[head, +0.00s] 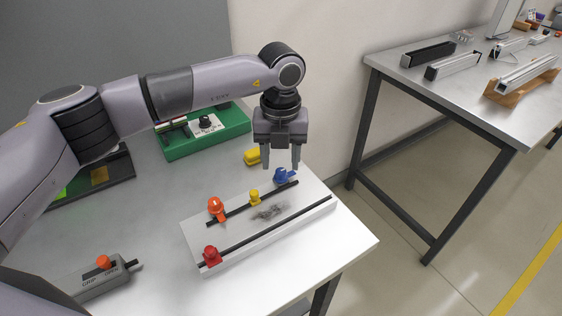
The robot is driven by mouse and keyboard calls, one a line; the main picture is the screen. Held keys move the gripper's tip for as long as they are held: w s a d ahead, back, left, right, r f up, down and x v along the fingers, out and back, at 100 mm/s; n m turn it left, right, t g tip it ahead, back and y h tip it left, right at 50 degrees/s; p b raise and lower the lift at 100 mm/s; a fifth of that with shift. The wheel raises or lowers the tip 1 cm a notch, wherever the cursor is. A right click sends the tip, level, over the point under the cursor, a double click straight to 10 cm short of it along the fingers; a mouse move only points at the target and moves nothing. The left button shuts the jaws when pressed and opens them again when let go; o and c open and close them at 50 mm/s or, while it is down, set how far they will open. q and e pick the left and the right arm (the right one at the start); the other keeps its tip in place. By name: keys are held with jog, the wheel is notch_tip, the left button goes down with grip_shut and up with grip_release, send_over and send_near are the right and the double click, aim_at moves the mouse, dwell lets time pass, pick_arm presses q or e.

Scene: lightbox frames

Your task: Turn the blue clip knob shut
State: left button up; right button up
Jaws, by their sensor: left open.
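The blue clip knob (284,175) sits near the far right end of the rear dark rail on a white lightbox frame (301,216). Its tab points to the right. My left gripper (282,165) points down with its fingers apart, just above and around the blue knob in the picture. I cannot tell whether it touches the knob. A yellow knob (254,196) and an orange knob (216,208) are on the same rail to the left. A red knob (211,255) sits at the near left end of the front rail. My right gripper is not in view.
A green box (215,142) with a white dial panel stands at the back. A yellow piece (252,157) lies behind the frame. A grey box (100,283) with an orange knob is at the near left. A second table (473,85) with metal profiles stands right, across a gap.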

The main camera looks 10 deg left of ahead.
aim_at(286, 173)
pick_arm(q)
jog(key=shift+f, duration=1.35)
grip_shut()
